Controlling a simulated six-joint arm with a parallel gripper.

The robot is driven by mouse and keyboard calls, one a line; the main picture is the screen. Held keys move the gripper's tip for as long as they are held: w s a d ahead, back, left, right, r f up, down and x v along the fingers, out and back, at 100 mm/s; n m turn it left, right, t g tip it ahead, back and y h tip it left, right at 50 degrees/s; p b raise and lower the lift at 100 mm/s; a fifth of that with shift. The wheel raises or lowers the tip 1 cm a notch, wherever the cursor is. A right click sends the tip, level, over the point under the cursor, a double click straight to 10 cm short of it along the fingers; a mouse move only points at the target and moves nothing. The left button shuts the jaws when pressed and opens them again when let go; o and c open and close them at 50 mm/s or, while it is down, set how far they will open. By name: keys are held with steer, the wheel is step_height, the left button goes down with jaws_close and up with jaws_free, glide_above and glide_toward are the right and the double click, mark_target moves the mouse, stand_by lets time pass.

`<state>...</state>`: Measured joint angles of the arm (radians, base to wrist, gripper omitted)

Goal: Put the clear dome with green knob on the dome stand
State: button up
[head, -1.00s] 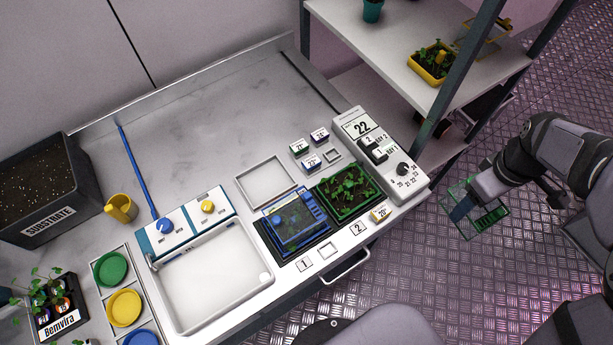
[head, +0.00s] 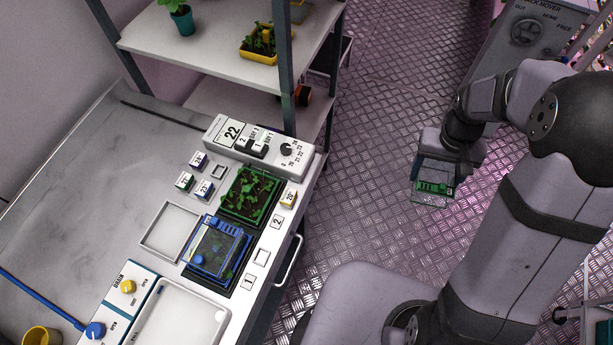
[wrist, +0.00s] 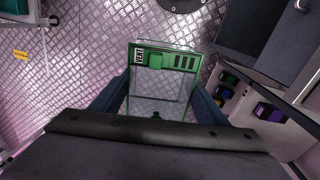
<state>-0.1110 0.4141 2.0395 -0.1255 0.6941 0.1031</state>
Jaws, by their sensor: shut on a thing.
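My gripper (head: 446,172) is shut on the clear dome with green knob (head: 432,189) and holds it over the metal floor, to the right of the bench. In the wrist view the dome (wrist: 160,88) sits between the two dark blue fingers (wrist: 160,103). It shows a green band with slots and a small label at its far end. I see no dome stand that I can make out for sure in these frames.
A blue-lidded tray (head: 216,250) and a green tray of seedlings (head: 249,194) sit on the bench. A shelf (head: 200,45) with a yellow planter (head: 262,46) stands behind. A grey cabinet marked "mover" (head: 530,35) is at the top right. The floor (head: 370,150) between is clear.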

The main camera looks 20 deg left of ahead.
steer(key=s+a+r+n, duration=0.2)
steer(key=a+n, duration=0.4)
steer(key=a, duration=0.5)
steer(key=s+a+r+n+p, duration=0.1)
steer(key=s+a+n, duration=0.3)
steer(key=a, duration=0.7)
steer(key=s+a+r+n+y+p, duration=0.1)
steer(key=s+a+r+n, duration=0.2)
steer(key=a+n, duration=0.4)
steer(key=shift+a+r+n, duration=0.1)
steer(key=shift+a+r, duration=0.1)
steer(key=shift+a, duration=0.65)
steer(key=shift+a+r+n, duration=0.1)
steer(key=shift+a+r, duration=0.05)
steer(key=shift+a, duration=0.65)
steer(key=shift+a+r+n, duration=0.1)
steer(key=shift+a+r, duration=0.1)
steer(key=shift+a, duration=0.65)
steer(key=s+a+r+n, duration=0.1)
steer(key=s+a+n, duration=0.7)
steer(key=s+a, duration=0.25)
steer(key=n+b, duration=0.1)
steer(key=n, duration=0.8)
glide_toward(172, 232)
steer(key=shift+f+p, duration=1.6)
steer(key=shift+f, duration=0.7)
steer(key=shift+f, duration=0.1)
steer(key=o, duration=1.2)
steer(key=shift+c, duration=0.2)
